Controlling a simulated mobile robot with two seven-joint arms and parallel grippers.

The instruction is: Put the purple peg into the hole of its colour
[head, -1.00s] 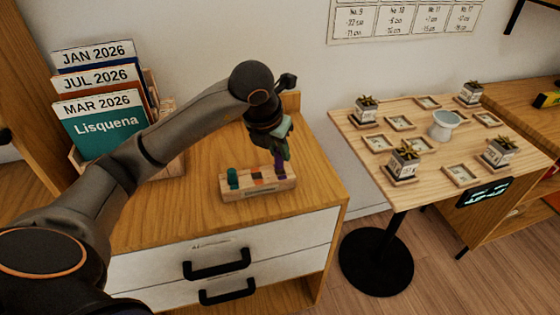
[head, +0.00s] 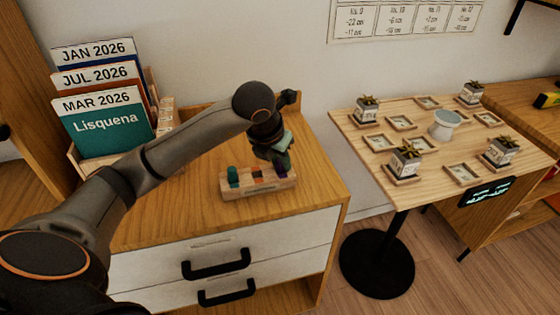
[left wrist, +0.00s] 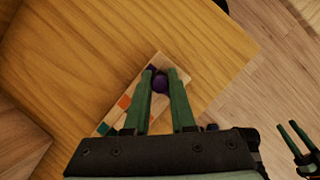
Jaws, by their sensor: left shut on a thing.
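The wooden peg block (head: 245,189) lies on the cabinet top. My left gripper (head: 281,160) is over the block's right end, pointing down. It is shut on the purple peg (left wrist: 160,84), whose rounded top shows between the green fingers in the left wrist view. A purple patch (left wrist: 152,68) on the block shows just beside the peg in that view. The fingers hide the peg's lower end, so I cannot tell whether it is in the hole. My right gripper (left wrist: 288,124) shows only at the right edge of the left wrist view, its fingers apart and empty.
A small table (head: 392,160) with potted plants is to the right. The cabinet top in front is clear.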

